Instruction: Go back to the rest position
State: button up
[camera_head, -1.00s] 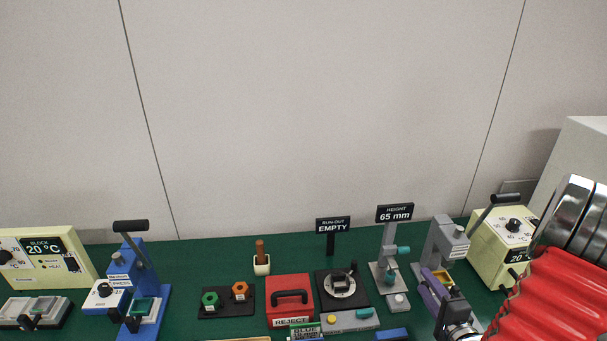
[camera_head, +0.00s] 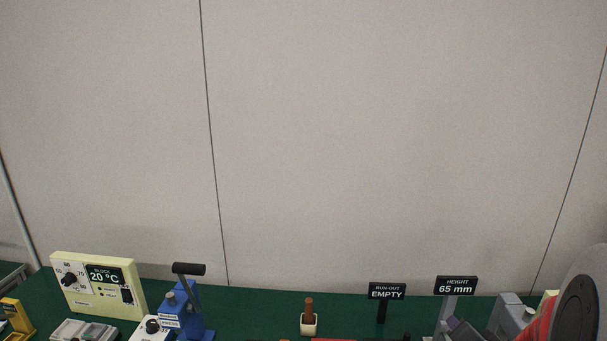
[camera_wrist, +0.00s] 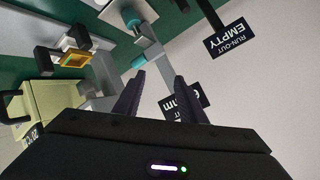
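My gripper (camera_wrist: 159,78) shows in the wrist view with two dark purple fingers spread apart and nothing between them. Behind them is the grey height stand (camera_wrist: 152,50) with teal knobs; its "65 mm" sign is partly covered by a finger. In the head view my arm shows at the lower right, with a red bellows (camera_head: 538,326) and a dark round end. The fingers are not clear in that view.
The green bench (camera_head: 255,310) runs along the bottom. On it stand a cream 20 °C block unit (camera_head: 75,303), a blue press (camera_head: 197,318), a brush in a white pot (camera_head: 308,325), the RUN-OUT EMPTY sign (camera_head: 387,291) and the HEIGHT sign (camera_head: 456,285). The wall above is bare.

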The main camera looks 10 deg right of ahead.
jog(key=s+a+r+n+g+y, duration=0.1)
jog(key=s+a+r+n, duration=0.3)
jog(key=a, duration=0.6)
jog(key=s+a+r+n+g+y, duration=0.2)
jog(key=s+a+r+n, duration=0.2)
jog(key=a, duration=0.6)
jog(key=s+a+r+n+g+y, duration=0.1)
jog(key=s+a+r+n+g, duration=0.1)
jog(key=s+a+r+n, duration=0.2)
jog(key=s+a, duration=0.3)
jog(key=a, duration=0.3)
jog(key=shift+s+r, duration=0.3)
jog(key=shift+r, duration=0.05)
jog(key=shift+c, duration=0.5)
